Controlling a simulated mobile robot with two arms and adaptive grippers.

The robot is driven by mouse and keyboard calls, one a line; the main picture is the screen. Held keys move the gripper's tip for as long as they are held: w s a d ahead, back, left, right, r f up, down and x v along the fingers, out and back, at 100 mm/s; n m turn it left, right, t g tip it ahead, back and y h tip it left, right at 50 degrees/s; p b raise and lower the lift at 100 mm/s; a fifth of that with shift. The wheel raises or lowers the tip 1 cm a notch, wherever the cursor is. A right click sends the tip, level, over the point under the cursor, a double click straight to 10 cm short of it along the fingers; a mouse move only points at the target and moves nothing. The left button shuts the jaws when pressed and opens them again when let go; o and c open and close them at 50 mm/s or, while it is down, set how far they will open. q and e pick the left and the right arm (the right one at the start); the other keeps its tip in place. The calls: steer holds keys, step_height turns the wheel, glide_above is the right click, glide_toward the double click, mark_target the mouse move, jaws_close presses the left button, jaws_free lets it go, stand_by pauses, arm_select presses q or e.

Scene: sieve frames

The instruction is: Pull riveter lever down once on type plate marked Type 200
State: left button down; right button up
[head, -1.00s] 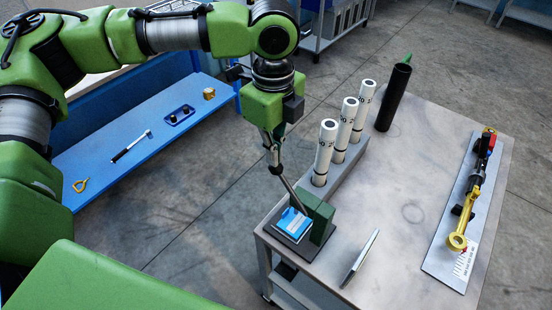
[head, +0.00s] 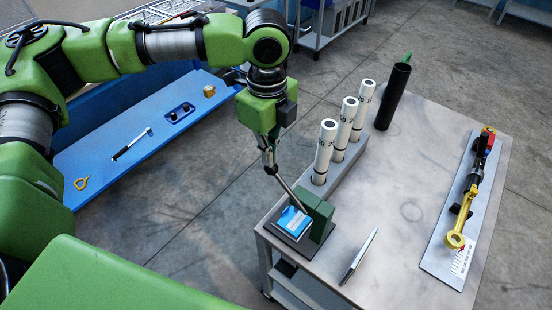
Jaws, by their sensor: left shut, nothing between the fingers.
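The riveter (head: 318,214) is a green block on a dark base at the table's near left corner. Its grey metal lever (head: 289,191) slants up and left from the block. A blue and white plate (head: 292,220) lies on the base beside the block; its marking is too small to read. My left gripper (head: 270,169) is shut, fingers down, at the upper end of the lever. Whether it touches the lever is hard to tell. My right gripper is not in view.
Three white tubes (head: 325,152) stand in a grey rack behind the riveter, with a black cylinder (head: 393,97) beyond. A thin pale, dark-edged piece (head: 358,256) is on the table (head: 400,190). A long panel with a yellow-ended tool (head: 455,240) lies right. The table's middle is clear.

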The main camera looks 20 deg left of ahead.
arm_select(q)
steer(key=shift+f, duration=0.1)
steer(key=shift+w+a+f+p, duration=0.2)
steer(key=shift+a+f+p, duration=0.15)
steer(key=shift+a+f, duration=0.15)
stand_by(0.4)
steer(key=shift+w+a+f+p, duration=0.15)
steer(key=shift+a+f+p, duration=0.15)
steer(key=shift+a+f, duration=0.2)
steer(key=shift+f, duration=0.15)
steer(key=shift+w+a+f, duration=0.15)
steer(key=shift+a+f, duration=0.15)
steer(key=shift+f, duration=0.4)
